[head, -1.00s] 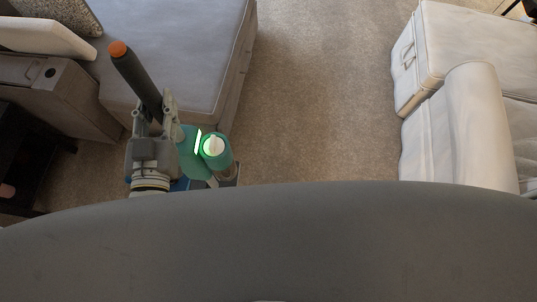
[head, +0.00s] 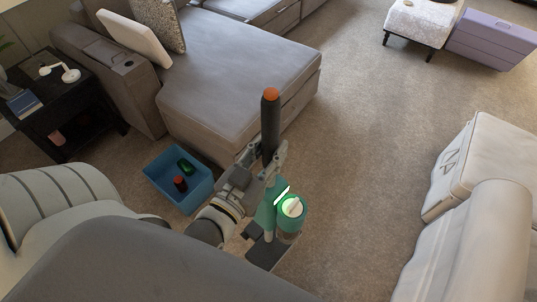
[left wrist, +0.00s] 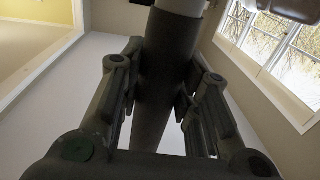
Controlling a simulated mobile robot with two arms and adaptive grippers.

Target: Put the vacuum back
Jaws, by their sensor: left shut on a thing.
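The vacuum (head: 268,210) is a teal stick body with a round clear canister and pale cap, a glowing green strip and a dark handle tipped orange. My left gripper (head: 268,156) is shut around the dark handle and holds the vacuum roughly upright. In the left wrist view the dark shaft of the vacuum (left wrist: 165,100) runs between the two fingers of my left gripper (left wrist: 163,76). A dark foot shows below the canister; I cannot tell whether it touches the floor. My right gripper is not in view. No vacuum dock is clearly recognizable.
A blue bin (head: 153,178) with a few small items stands on the carpet left of the vacuum. A grey sofa (head: 235,60) lies beyond, with a black side table (head: 85,105) at left. Open carpet (head: 365,120) lies between.

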